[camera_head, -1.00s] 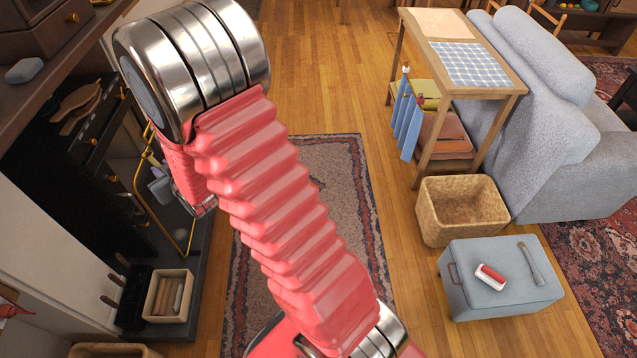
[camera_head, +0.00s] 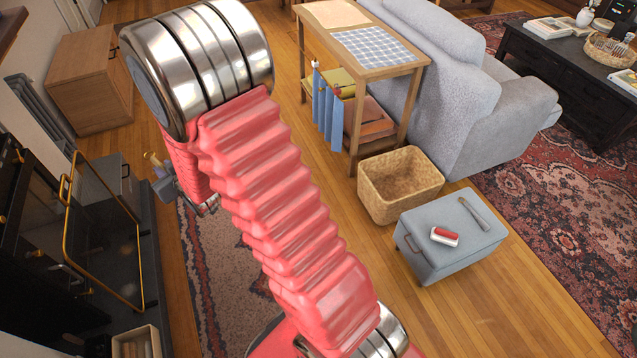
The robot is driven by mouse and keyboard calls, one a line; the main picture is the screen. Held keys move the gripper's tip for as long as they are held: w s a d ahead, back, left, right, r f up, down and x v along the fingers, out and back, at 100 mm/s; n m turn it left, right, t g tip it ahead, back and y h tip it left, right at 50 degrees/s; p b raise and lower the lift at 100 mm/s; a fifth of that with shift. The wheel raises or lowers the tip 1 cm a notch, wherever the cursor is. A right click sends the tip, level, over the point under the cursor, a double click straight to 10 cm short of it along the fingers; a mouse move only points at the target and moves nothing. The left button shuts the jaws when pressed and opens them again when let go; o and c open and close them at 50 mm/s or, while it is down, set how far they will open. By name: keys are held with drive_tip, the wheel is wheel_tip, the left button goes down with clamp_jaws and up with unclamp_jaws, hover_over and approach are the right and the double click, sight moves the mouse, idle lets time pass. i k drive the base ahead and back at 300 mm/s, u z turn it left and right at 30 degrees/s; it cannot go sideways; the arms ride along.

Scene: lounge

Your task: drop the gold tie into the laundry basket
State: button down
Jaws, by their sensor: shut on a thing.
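My gripper (camera_head: 162,178) shows only in part at the left of the picture, below the steel wrist joint and partly behind my red arm. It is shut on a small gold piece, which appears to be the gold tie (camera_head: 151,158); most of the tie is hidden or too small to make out. The laundry basket seems to be the woven wicker basket (camera_head: 420,188), open at the top, on the wood floor right of centre. My gripper is well to the left of the basket.
A blue-grey ottoman (camera_head: 440,258) with a red-and-white item and a brush stands in front of the basket. A wooden side table (camera_head: 400,110) and grey sofa (camera_head: 500,120) stand behind it. A dark fireplace with a gold-framed screen (camera_head: 105,235) is at left.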

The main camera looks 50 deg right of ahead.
sight(401, 196)
drive_tip(key=u, duration=0.1)
drive_tip(key=i, duration=0.2)
drive_tip(key=z, duration=1.65)
drive_tip(key=i, duration=1.6)
drive_tip(key=u, duration=0.3)
